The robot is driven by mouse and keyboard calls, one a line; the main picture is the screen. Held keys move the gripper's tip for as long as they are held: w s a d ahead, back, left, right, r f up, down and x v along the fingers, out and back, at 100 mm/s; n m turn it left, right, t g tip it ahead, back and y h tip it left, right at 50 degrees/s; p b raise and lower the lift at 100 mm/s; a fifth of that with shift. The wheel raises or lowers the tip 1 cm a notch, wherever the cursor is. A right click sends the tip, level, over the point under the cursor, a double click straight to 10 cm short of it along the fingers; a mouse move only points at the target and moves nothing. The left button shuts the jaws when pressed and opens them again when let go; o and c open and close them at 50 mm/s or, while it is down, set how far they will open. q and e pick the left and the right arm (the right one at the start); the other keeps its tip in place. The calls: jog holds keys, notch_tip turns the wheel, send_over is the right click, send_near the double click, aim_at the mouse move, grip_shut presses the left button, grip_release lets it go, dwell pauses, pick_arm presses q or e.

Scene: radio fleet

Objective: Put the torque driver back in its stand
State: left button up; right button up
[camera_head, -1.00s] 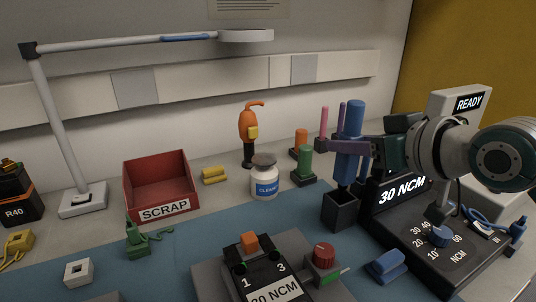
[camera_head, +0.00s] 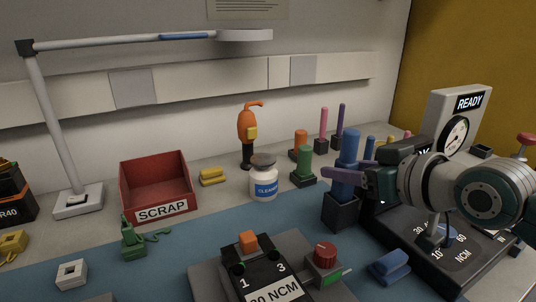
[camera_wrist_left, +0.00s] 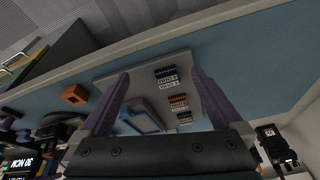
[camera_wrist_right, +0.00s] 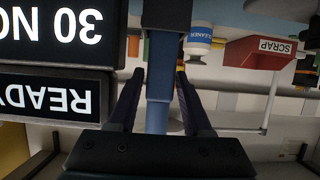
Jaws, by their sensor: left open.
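The blue torque driver (camera_head: 347,150) stands upright with its lower end in the dark square stand (camera_head: 341,211). My right gripper (camera_head: 352,177) is around the driver's lower part, just above the stand. In the right wrist view the blue driver (camera_wrist_right: 158,115) is between the two purple fingers, which are close in on both sides. The stand hides the driver's tip. My left gripper (camera_wrist_left: 161,76) shows only in the left wrist view, open and empty, over a pale panel with coloured labels.
A green-handled tool (camera_head: 304,163) and a white cleaner bottle (camera_head: 264,180) stand left. A red scrap bin (camera_head: 158,190) is farther left. The blue mat between is partly clear.

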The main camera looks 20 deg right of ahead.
pick_arm(q)
jog(key=shift+r, duration=0.1)
pick_arm(e)
jog(key=shift+r, duration=0.1)
pick_arm(q)
jog(key=shift+r, duration=0.15)
pick_arm(e)
jog(key=shift+s+r, duration=0.15)
jog(key=shift+s, duration=0.05)
pick_arm(q)
notch_tip(320, 180, up, 3)
jog(key=p, duration=0.3)
jog(key=shift+d, duration=0.1)
pick_arm(e)
jog(key=a+v, duration=0.1)
jog(key=v, duration=1)
jog(key=s+a+f+n+g, duration=0.1)
jog(key=s+a+f+g, duration=0.2)
jog(key=s+a+g, duration=0.35)
jog(key=s+a+f+g, duration=0.3)
jog(key=s+g, duration=0.1)
jog(key=s, duration=0.6)
pick_arm(q)
notch_tip(320, 180, up, 50)
jog(key=p, duration=5)
jog(key=shift+f, duration=0.2)
pick_arm(e)
notch_tip(320, 180, up, 50)
jog(key=shift+f+h, duration=0.25)
jog(key=shift+h, duration=0.15)
